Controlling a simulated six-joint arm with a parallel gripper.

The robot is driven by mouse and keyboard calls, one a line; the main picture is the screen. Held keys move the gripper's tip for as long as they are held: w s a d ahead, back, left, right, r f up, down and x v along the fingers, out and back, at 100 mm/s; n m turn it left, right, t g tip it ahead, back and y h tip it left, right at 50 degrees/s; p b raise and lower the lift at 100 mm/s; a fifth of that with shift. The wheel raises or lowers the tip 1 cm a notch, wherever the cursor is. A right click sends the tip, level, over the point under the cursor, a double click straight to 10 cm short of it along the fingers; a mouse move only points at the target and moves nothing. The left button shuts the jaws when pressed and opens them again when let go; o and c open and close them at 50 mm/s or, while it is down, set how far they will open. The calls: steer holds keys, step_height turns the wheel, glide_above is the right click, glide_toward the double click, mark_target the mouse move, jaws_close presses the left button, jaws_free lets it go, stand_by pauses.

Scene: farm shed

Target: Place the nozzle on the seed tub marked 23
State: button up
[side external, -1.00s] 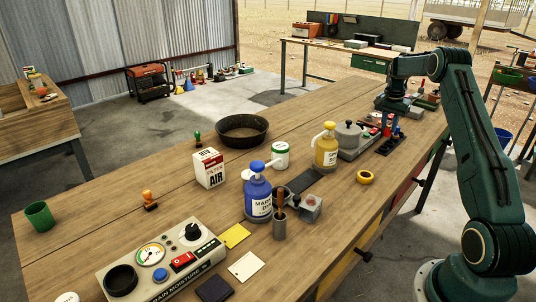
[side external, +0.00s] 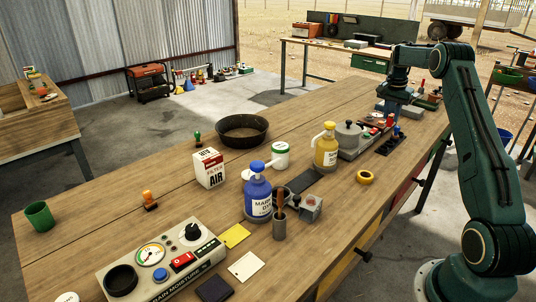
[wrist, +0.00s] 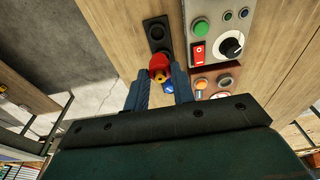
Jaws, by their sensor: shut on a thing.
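My gripper (wrist: 160,68) is shut on a red nozzle (wrist: 158,62) with a yellowish tip. In the side view my gripper (side external: 391,113) is at the far right of the bench, with the red nozzle (side external: 390,121) at its fingertips. A blue nozzle (side external: 397,131) stands close below, on a dark rack (side external: 385,151); it also shows in the wrist view (wrist: 168,88), partly hidden by a finger. I cannot read the number 23 on any tub.
A grey control box (wrist: 222,35) with knobs and buttons sits beside the rack.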

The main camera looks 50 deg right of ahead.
steer(key=w+a+n, duration=0.1)
steer(key=w+a, duration=0.1)
steer(key=w+a+r+n, duration=0.1)
steer(key=w+a+n, duration=0.1)
steer(key=w+a, duration=0.1)
steer(key=w+a+r+n+t, duration=0.1)
steer(key=w+a, duration=0.1)
steer(key=w, duration=0.1)
steer(key=shift+w+a+n, duration=0.25)
steer(key=shift+a+n, duration=0.1)
steer(key=shift+n, duration=0.05)
steer(key=w+a+r+n, duration=0.1)
steer(key=w+a+n, duration=0.3)
steer(key=w+a, duration=0.3)
step_height(320, 180, up, 2)
steer(key=n+y, duration=0.2)
steer(key=n, duration=0.7)
glide_above(279, 145)
steer(key=shift+s+f+t, duration=0.2)
steer(key=shift+f, duration=0.75)
steer(key=shift+s+f+t, duration=0.15)
steer(key=shift+f+t, duration=0.05)
steer(key=shift+f, duration=0.75)
steer(key=shift+f, duration=0.1)
steer(key=shift+f, duration=1.9)
steer(key=shift+f, duration=0.1)
steer(key=o, duration=1)
